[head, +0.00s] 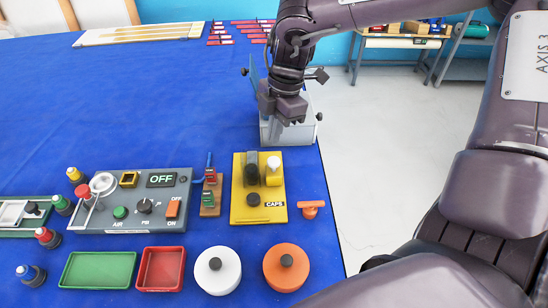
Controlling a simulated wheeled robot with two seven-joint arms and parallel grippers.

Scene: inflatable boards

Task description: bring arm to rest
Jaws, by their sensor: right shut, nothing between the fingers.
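My right arm (498,110) comes in from the right edge, reaches up and bends over to the top middle. My right gripper (287,108) hangs pointing down at the right edge of the blue table (120,125). It is shut and empty, in front of a grey box-like container (290,133) that it partly hides. Whether it touches the container cannot be told. My left gripper is not in view.
Near the table's front are a grey control panel (120,220), a yellow caps stand (258,213), green (97,270) and red (160,268) trays, and white (217,270) and orange (286,267) round lids. The table's middle left is clear. Bare floor (385,140) lies to the right.

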